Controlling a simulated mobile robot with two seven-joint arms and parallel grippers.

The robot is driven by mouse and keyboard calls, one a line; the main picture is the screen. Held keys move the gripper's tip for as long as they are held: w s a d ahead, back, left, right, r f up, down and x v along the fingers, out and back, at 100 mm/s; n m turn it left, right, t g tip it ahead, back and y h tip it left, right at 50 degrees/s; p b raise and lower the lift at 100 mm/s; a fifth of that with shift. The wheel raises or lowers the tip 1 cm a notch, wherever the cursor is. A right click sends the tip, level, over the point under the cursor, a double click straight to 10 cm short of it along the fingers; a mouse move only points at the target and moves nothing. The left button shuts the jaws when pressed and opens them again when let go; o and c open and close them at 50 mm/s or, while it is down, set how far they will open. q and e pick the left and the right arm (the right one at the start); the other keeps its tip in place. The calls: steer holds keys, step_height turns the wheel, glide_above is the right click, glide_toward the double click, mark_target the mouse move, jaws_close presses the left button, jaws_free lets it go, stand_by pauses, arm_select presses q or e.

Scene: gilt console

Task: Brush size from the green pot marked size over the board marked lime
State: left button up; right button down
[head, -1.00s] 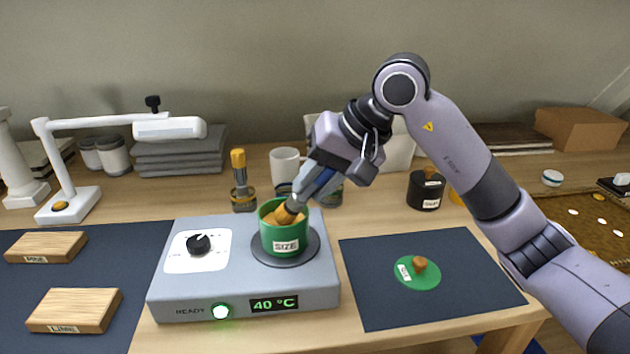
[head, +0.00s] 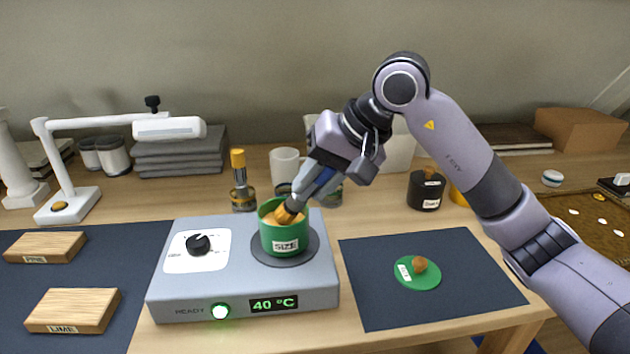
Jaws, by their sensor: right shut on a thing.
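The green pot (head: 285,234) marked SIZE stands on the round plate of a grey warmer (head: 240,285). The warmer shows READY, a lit green lamp and 40 °C. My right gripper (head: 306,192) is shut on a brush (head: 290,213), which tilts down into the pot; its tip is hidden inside. The board marked LIME (head: 73,309) lies flat on the dark mat at the front left. Its top looks like bare wood. My left gripper is not in view.
Another wooden board marked PINE (head: 45,246) lies behind the lime board. A green lid (head: 418,273) lies on the right mat (head: 380,312). A lamp (head: 70,170) stands at left.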

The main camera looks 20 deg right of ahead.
steer(key=shift+f, duration=0.15)
steer(key=shift+r+p, duration=2.45)
steer(key=shift+r, duration=1.2)
steer(key=shift+f, duration=0.1)
